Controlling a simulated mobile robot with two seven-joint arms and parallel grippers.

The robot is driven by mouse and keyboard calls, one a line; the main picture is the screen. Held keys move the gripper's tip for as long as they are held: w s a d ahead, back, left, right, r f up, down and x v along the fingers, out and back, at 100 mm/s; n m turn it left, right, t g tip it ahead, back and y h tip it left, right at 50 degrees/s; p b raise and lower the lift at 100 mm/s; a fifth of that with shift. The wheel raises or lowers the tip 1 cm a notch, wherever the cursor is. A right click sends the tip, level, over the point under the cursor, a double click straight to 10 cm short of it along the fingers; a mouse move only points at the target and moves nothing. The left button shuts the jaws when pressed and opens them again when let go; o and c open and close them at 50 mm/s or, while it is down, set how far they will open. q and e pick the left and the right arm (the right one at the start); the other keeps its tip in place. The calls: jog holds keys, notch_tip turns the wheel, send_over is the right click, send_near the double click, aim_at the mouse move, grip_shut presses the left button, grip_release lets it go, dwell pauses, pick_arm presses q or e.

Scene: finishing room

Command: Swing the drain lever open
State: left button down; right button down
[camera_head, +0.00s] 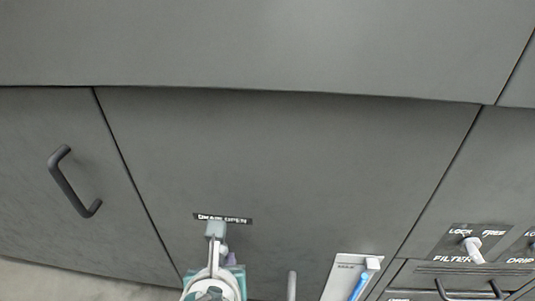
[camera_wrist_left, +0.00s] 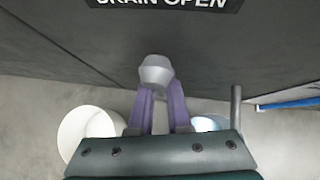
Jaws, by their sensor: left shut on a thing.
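The drain lever shows as a pale grey knob (camera_wrist_left: 156,70) at the fingertips in the left wrist view; its pale end (camera_head: 216,229) also shows in the head view. It sits just below the black "DRAIN OPEN" label (camera_head: 241,221) and covers part of the lettering there. My left gripper (camera_wrist_left: 162,97) is shut on the lever, with its two purple fingers behind the knob. In the head view my left gripper (camera_head: 222,255) is at the bottom edge, in front of the grey panel. The lever's shaft and pivot are hidden. My right gripper is not in view.
A grey upright post (camera_head: 292,285) stands right of my gripper. Farther right are a white holder (camera_head: 340,277) with a blue-handled item and a white filter lever (camera_head: 473,250). A dark door handle (camera_head: 70,182) is at left. A white bucket (camera_wrist_left: 83,132) stands below.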

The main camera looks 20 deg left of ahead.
pick_arm(q)
jog(key=c, duration=0.9)
grip_release()
jog(key=shift+s+d+r+p, duration=0.15)
jog(key=shift+r+p, duration=0.15)
jog(key=shift+p, duration=0.05)
jog(key=p+v, duration=0.7)
jog(key=v, duration=0.2)
jog(key=shift+s+p, duration=0.2)
jog(key=shift+p, duration=0.1)
